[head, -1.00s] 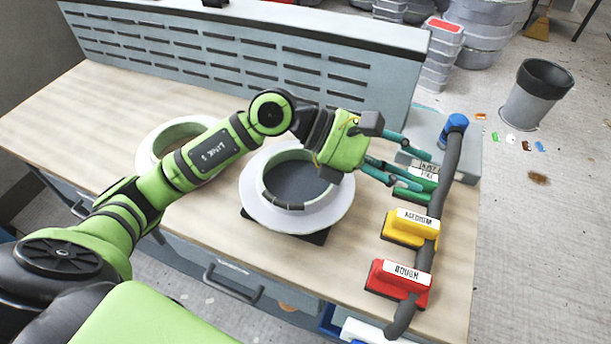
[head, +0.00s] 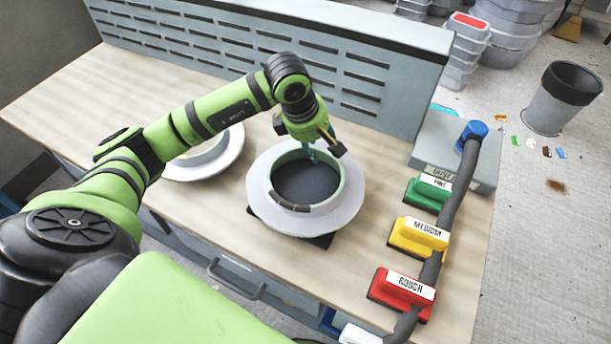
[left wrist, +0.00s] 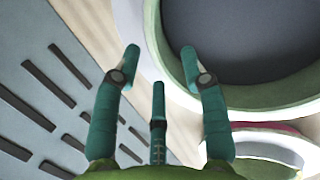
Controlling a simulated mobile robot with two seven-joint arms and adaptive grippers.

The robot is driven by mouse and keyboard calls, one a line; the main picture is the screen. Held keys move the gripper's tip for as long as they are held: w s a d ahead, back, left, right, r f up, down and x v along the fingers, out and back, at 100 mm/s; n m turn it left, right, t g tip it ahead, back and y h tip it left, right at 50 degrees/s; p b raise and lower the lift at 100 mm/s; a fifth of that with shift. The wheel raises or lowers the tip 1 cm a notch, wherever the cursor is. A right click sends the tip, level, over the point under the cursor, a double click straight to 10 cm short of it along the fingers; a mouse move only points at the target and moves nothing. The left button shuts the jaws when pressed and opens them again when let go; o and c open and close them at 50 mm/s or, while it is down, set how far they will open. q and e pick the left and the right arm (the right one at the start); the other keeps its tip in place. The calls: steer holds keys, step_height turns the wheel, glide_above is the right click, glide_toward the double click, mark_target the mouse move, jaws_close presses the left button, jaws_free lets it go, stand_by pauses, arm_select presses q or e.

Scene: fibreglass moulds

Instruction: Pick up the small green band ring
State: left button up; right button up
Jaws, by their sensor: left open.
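A round mould ring (head: 262,178) with a wide white flange and a pale green inner band stands on a dark pad on the bench. Its centre is dark grey, and dark patches mark its front rim. A second ring (head: 228,163) lies to its left, partly behind my left arm. I cannot tell which is the small green band ring. My left gripper (head: 311,152) points down over the far rim of the central ring. In the left wrist view, my teal fingers (left wrist: 160,56) are open and empty, beside the ring's green-edged wall (left wrist: 155,50). My right gripper is out of view.
Green, yellow and red sanding blocks (head: 418,238) line the bench's right side, beside a dark hose (head: 455,205) with a blue end. A slotted grey panel (head: 350,75) rises along the back. The bench's left part is clear.

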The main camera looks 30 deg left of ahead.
arm_select(q)
steer(key=shift+w+d+f, duration=0.1)
steer(key=shift+w+f, duration=0.05)
steer(key=shift+f, duration=0.35)
jaws_close()
steer(key=shift+r, duration=0.1)
steer(key=shift+r, duration=0.1)
steer(key=shift+r+b, duration=0.25)
steer(key=shift+b, duration=0.05)
steer(key=r, duration=0.1)
steer(key=r+b, duration=0.1)
steer(key=r, duration=0.1)
steer(key=shift+d+r+b, duration=0.25)
steer(key=shift+b, duration=0.15)
steer(key=s+d+r+b, duration=0.3)
steer(key=s+d+r, duration=0.3)
steer(key=d, duration=0.3)
steer(key=shift+d+r, duration=0.2)
steer(key=shift+r, duration=0.2)
